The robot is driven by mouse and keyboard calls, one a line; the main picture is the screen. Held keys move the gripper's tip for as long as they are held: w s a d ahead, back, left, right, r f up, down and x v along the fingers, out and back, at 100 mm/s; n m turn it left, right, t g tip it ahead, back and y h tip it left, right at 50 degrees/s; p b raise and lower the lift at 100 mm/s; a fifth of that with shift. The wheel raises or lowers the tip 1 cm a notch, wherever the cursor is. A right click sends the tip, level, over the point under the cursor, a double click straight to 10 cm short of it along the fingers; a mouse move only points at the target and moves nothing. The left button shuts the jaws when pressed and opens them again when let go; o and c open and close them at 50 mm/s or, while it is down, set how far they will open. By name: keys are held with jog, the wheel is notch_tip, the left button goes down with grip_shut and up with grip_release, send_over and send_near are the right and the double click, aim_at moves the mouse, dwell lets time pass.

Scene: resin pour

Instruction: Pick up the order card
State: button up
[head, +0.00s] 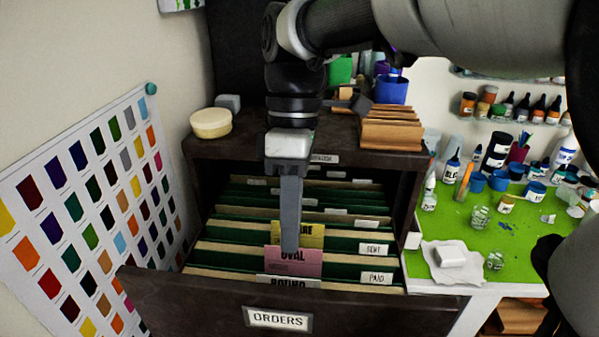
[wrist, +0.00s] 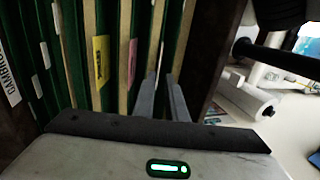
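The order cards stand among the folders in the open drawer labelled ORDERS (head: 222,297). A yellow card (head: 312,238) is at the back, a pink card reading OVAL (head: 309,264) is in front of it, and a white card (head: 277,282) reading ROUND is nearest. My gripper (head: 290,248) points down into the drawer and covers part of the pink and yellow cards. In the wrist view my two fingers (wrist: 163,80) are apart with a narrow gap. The pink card (wrist: 132,62) and yellow card (wrist: 101,60) show left of them. I see no card clearly held.
Green folders with tabs such as PAID (head: 377,278) and SENT (head: 373,248) fill the drawer. On the cabinet top are a round cream tub (head: 211,123) and a wooden stack (head: 392,133). Right is a green work mat (head: 468,211) with bottles and cups. A colour chart (head: 90,200) hangs left.

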aim_at(289, 278)
jog(key=x, duration=0.7)
jog(key=shift+a+f, duration=0.1)
jog(key=shift+f, duration=0.15)
jog(key=shift+c, duration=0.2)
grip_shut()
jog(key=shift+r, duration=0.1)
